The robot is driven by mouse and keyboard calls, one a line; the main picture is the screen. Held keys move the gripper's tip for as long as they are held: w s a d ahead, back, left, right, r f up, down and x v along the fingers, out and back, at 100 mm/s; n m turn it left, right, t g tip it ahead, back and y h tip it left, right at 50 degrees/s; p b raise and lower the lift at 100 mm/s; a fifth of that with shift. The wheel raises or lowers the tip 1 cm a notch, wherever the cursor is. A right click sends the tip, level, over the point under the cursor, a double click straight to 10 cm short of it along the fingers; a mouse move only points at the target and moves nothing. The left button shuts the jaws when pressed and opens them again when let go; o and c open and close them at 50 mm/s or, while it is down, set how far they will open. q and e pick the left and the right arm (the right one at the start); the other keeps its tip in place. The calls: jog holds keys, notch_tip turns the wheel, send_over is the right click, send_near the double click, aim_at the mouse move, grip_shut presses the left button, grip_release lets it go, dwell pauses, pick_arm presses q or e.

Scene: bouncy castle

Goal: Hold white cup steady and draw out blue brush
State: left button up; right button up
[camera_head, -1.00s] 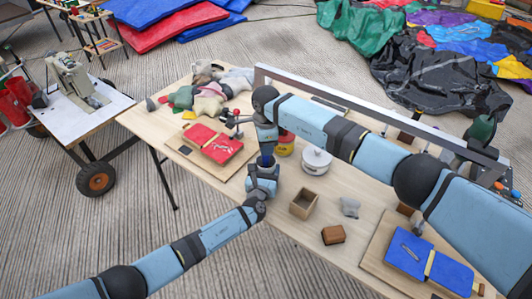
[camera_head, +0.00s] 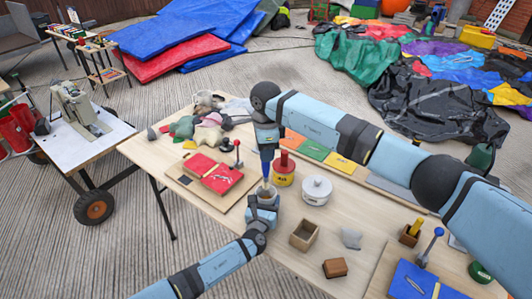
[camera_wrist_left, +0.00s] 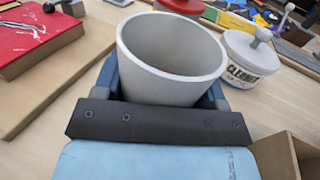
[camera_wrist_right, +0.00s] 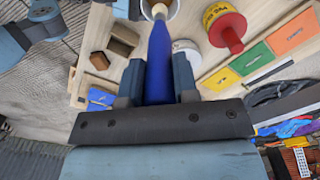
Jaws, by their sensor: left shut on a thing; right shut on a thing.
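In the right wrist view the blue handle (camera_wrist_right: 159,62) runs between the fingers, with the pale tip in front of the cup's rim (camera_wrist_right: 174,8). The brush tip looks to be at or just above the cup's mouth; the exact gap is unclear.
A red-topped yellow tin (camera_head: 284,172) and a white lidded pot (camera_head: 317,190) stand close right of the grippers. A red case (camera_head: 215,172) lies to the left. An open wooden box (camera_head: 304,236) and a brown block (camera_head: 335,268) are nearer. Coloured panels (camera_head: 312,149) lie behind.

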pick_arm(q)
jog(key=o, duration=1.1)
jog(key=shift+c, duration=0.2)
